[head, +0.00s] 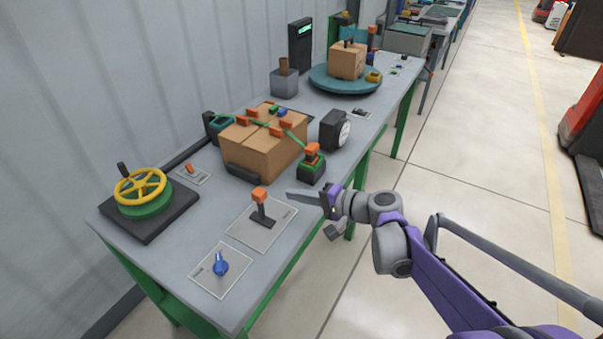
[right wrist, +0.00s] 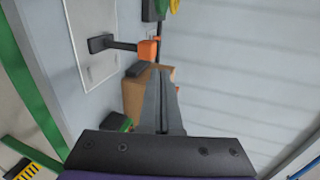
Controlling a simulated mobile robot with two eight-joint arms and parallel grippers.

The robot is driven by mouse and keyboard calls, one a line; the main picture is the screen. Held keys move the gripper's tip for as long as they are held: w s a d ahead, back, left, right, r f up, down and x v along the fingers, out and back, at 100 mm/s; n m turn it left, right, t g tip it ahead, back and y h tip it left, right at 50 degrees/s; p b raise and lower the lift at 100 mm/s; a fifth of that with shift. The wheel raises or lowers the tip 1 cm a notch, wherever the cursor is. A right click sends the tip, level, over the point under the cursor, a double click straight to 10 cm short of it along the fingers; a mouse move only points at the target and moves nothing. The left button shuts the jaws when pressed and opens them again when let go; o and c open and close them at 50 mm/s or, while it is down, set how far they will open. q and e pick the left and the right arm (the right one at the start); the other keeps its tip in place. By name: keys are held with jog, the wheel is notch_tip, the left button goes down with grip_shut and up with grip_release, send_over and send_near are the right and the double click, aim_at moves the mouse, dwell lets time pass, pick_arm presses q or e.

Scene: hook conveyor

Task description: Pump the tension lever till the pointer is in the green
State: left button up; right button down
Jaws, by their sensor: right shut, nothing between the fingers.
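A dark lever with an orange knob (head: 260,194) stands upright on a pale plate (head: 281,221) at the table's front edge. It also shows in the right wrist view, with its orange knob (right wrist: 149,49) left of my fingertips. My right gripper (head: 291,193) is shut and empty, a little right of the knob and apart from it. Its fingers (right wrist: 158,78) point forward in the wrist view. A black gauge with a white round face (head: 343,133) stands behind. Its face is turned sideways, so I cannot read the pointer or a green zone. My left gripper is out of view.
A strapped cardboard box (head: 256,150) stands behind the lever, with a green device with an orange top (head: 312,161) at its right. A yellow handwheel (head: 140,187) is at left, a blue knob (head: 220,264) at front. A turntable (head: 324,78) lies farther back.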

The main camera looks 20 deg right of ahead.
pick_arm(q)
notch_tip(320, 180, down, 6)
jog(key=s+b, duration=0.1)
jog(key=b, duration=0.3)
pick_arm(e)
jog(key=s+d+f+t+y, duration=0.2)
jog(key=s+d+f, duration=0.2)
jog(key=s+f, duration=0.1)
jog(key=shift+s+d+f+t, duration=0.15)
jog(key=shift+s+f+t, duration=0.25)
jog(key=shift+f, duration=0.3)
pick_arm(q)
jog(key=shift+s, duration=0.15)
pick_arm(e)
send_near(265, 197)
jog(key=x, duration=0.6)
jog(key=shift+w+a, duration=0.3)
jog(key=shift+a, duration=0.05)
pick_arm(q)
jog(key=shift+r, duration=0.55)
jog(key=shift+p, duration=0.3)
